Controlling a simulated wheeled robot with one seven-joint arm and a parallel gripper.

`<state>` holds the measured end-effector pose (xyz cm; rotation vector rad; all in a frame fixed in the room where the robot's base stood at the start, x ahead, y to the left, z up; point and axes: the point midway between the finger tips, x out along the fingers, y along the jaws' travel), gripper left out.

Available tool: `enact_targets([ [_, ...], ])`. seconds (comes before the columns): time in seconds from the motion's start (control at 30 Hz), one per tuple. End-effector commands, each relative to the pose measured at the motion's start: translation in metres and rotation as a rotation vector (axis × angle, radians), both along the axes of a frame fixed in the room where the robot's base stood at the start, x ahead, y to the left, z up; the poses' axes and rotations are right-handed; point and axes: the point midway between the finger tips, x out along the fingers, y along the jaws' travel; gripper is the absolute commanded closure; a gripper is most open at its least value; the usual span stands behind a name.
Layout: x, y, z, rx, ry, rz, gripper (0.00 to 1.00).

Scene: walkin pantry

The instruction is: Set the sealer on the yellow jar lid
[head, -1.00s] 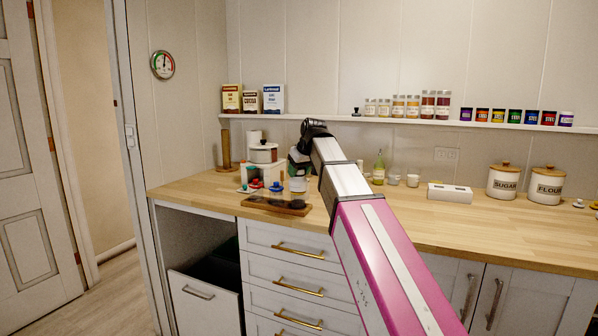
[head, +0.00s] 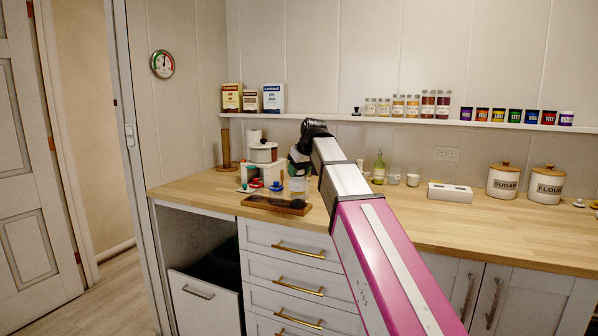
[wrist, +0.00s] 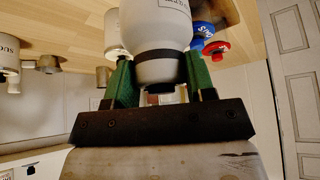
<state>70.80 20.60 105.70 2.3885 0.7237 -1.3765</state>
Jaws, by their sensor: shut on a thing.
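My gripper (wrist: 160,85) is shut on a pale grey, rounded body with a dark band, apparently the sealer (wrist: 155,45). The green fingers stand on either side of it. In the head view my gripper (head: 300,160) is over the back left of the counter, with the pale sealer (head: 299,184) below it, above the dark wooden tray (head: 262,203). I cannot make out a yellow jar lid in either view.
A white rack with coloured lids (head: 252,184) and a white canister (head: 264,153) stand left of my gripper. A green bottle (head: 379,167) and small jars stand to the right. Sugar (head: 504,181) and flour (head: 546,184) canisters are farther right. The front right counter is clear.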

Motion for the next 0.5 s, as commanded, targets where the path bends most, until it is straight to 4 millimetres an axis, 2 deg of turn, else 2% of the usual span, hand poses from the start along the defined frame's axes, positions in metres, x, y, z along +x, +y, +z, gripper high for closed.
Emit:
enact_targets([
  [0.5, 0.0, 0.0, -0.0056, 0.0, 0.0, 0.0, 0.8],
])
